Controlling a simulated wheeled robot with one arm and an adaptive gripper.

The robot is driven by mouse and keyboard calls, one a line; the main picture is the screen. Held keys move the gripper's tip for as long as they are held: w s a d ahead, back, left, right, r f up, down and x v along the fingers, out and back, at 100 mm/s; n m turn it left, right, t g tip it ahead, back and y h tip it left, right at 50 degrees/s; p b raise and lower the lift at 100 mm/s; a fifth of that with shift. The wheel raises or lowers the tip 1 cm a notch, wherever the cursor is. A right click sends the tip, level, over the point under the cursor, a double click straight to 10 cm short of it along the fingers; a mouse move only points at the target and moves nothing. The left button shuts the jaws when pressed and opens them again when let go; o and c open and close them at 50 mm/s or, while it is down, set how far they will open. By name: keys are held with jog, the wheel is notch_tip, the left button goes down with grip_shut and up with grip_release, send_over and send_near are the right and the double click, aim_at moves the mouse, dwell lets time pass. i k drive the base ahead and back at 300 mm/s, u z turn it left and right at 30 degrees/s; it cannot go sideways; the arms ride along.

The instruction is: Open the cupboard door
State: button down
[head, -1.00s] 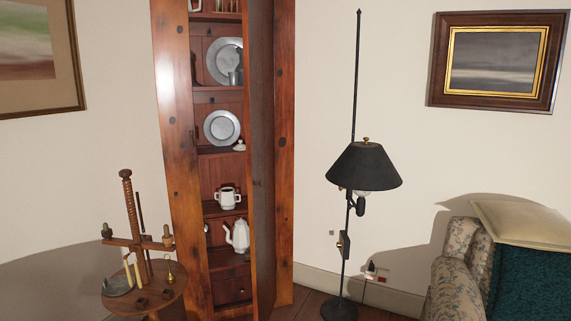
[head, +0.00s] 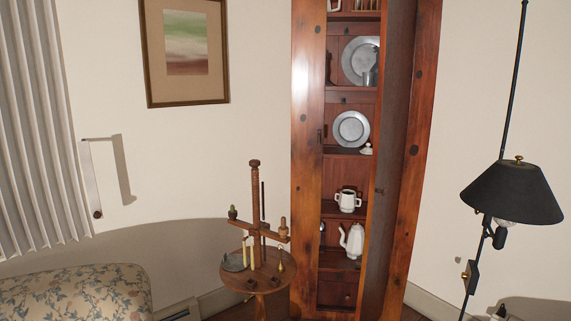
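The tall reddish-brown wooden cupboard (head: 306,180) stands in the corner, right of centre in the head view. Its door (head: 392,160) stands open, swung outward and seen nearly edge-on at the right side of the opening. Shelves inside hold pewter plates (head: 351,129), a white two-handled pot (head: 348,200) and a white coffee pot (head: 353,240). The cupboard's top and bottom are cut off by the frame. My gripper is not in view.
A small round wooden table (head: 258,272) with a candle stand (head: 255,200) stands in front and left of the cupboard. A black floor lamp (head: 510,192) stands at right. A floral upholstered seat (head: 75,292) is at lower left. A framed picture (head: 186,50) hangs on the wall.

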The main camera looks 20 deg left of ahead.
aim_at(399, 18)
jog(key=u, duration=1.1)
jog(key=i, duration=1.5)
jog(key=u, duration=0.8)
